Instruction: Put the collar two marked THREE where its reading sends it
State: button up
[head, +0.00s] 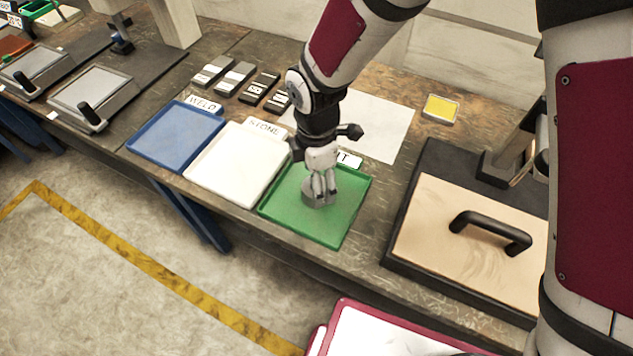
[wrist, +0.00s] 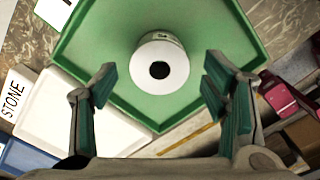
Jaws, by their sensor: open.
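A grey collar (head: 313,198) with a dark round bore stands in the green tray (head: 350,212), hole up. In the wrist view the collar (wrist: 163,62) carries a small tag whose writing is too small to read. My gripper (head: 325,186) is over the green tray, right at the collar in the head view. In the wrist view my gripper (wrist: 158,88) has its fingers spread wide, and the collar shows between and beyond them, not clasped. The green tray's label (head: 348,159) is partly hidden and shows only a final T.
The white tray (head: 222,172) labelled STONE and the blue tray (head: 170,140) labelled WELD stand left of the green one. Behind are dark and grey blocks (head: 258,88), a white sheet (head: 385,128) and a yellow pad (head: 441,108). A handled plate (head: 450,262) is at right.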

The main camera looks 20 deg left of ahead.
notch_tip(320, 180, up, 10)
dwell(0.3)
jog(key=shift+f, duration=0.1)
jog(key=w+d+r+m+t, duration=0.1)
jog(key=d+r+m, duration=0.55)
jog(key=d, duration=0.25)
jog(key=w+d+r+m+t, duration=0.1)
jog(key=d+r+m, duration=0.5)
jog(key=d, duration=0.4)
jog(key=s+d+r+m+t, duration=0.1)
jog(key=s+d+r+m, duration=0.1)
jog(key=s+d+m, duration=0.4)
jog(key=s+d+r+m+t, duration=0.1)
jog(key=s+d+r+m, duration=0.2)
jog(key=s+d+m, duration=0.2)
jog(key=shift+s+d+m+t, duration=0.35)
jog(key=shift+d+m, duration=1)
jog(key=shift+d, duration=0.9)
jog(key=shift+r, duration=0.1)
